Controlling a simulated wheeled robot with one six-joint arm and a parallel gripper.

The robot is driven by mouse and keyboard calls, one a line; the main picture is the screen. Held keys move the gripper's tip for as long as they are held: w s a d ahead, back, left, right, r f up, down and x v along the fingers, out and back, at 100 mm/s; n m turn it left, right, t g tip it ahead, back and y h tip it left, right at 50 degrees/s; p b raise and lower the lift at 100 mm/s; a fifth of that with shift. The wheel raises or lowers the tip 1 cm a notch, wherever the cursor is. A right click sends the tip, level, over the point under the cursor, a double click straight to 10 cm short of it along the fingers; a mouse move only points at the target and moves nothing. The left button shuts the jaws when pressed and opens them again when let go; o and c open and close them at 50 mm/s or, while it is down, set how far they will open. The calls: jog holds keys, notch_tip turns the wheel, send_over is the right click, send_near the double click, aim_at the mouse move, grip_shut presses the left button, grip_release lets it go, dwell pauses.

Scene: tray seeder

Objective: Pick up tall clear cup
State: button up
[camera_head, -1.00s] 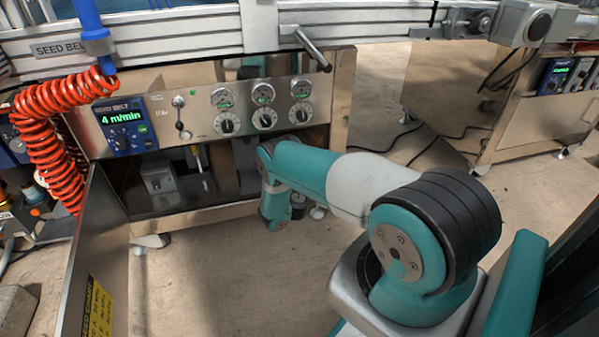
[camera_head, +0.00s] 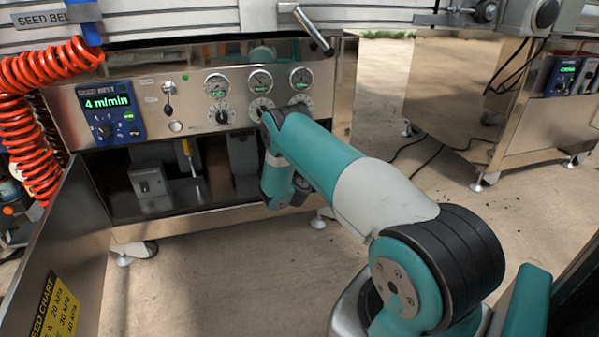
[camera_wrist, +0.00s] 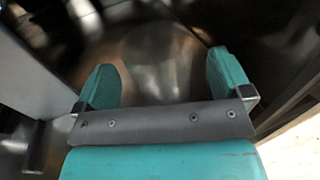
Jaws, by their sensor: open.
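My gripper (camera_wrist: 160,75) shows in the wrist view with its two teal fingers wide apart and nothing clearly held between them. A faint, pale, see-through round shape (camera_wrist: 150,48) lies ahead of the fingers against the dark metal; I cannot tell whether it is the tall clear cup or a reflection. In the head view my arm reaches to the front of the seeder's open cabinet, and the gripper itself is hidden behind the wrist. No clear cup can be made out in the head view.
The open cabinet (camera_head: 150,228) holds a grey switch box (camera_head: 148,183) and a yellow-handled item (camera_head: 187,148). Its door (camera_head: 68,235) stands open at left. A control panel (camera_head: 180,88) with gauges and knobs is above. Bare floor (camera_head: 230,285) lies in front.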

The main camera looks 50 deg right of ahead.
jog(key=shift+b+x, duration=0.4)
jog(key=shift+x, duration=0.95)
jog(key=shift+c, duration=0.5)
jog(key=c, duration=1)
jog(key=shift+a+r, duration=0.1)
